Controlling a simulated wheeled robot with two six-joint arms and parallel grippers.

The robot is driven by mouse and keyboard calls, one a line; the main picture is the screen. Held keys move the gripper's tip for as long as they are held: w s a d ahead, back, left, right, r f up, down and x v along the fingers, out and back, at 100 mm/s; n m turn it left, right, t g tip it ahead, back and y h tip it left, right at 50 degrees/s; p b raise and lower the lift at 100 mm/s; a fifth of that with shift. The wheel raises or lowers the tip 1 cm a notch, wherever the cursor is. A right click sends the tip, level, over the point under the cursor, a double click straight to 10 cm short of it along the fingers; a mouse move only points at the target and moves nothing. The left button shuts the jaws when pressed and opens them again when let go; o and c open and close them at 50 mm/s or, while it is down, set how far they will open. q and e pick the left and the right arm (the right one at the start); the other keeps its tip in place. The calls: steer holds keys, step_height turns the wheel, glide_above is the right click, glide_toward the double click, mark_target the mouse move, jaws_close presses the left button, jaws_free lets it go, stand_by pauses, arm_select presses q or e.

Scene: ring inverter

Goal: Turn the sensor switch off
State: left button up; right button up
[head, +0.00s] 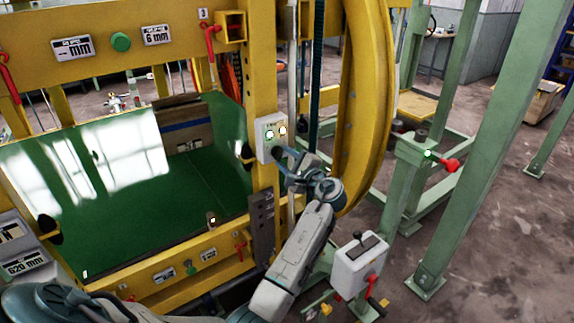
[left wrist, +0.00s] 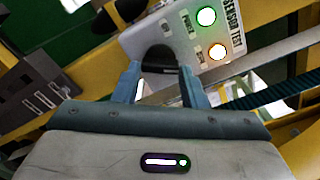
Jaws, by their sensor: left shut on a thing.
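The sensor switch box (head: 270,131) is a small white panel on a yellow post in the head view. In the left wrist view the box (left wrist: 166,22) reads "SENSOR TEST" and has a lit green lamp (left wrist: 206,17) and a lit amber lamp (left wrist: 217,51). Its black switch knob (left wrist: 159,55) is between the fingers of my left gripper (left wrist: 161,74), which is shut on it. In the head view my left gripper (head: 283,156) is at the lower edge of the box and hides the knob. My right gripper is not in view.
The yellow machine frame (head: 262,60) surrounds a glossy green panel (head: 215,150) to the left. A large yellow ring (head: 362,100) stands close on the right. A grey lever box (head: 358,265) and a green post with a red knob (head: 450,165) are farther right.

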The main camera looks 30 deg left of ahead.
arm_select(q)
steer(key=n+b, duration=0.5)
steer(key=b, duration=0.3)
steer(key=n+b, duration=0.6)
steer(key=b, duration=0.1)
steer(key=shift+w+a+r+b, duration=0.1)
steer(key=shift+a+r+b, duration=0.05)
steer(key=shift+b, duration=0.2)
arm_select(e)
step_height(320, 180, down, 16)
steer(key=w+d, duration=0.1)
arm_select(q)
steer(key=shift+r+n+b, duration=0.2)
steer(key=shift+n+b, duration=0.6)
steer(key=shift+b, duration=0.15)
steer(key=shift+r+n+b, duration=0.1)
steer(key=shift+n+b, duration=0.8)
steer(key=shift+b, duration=0.1)
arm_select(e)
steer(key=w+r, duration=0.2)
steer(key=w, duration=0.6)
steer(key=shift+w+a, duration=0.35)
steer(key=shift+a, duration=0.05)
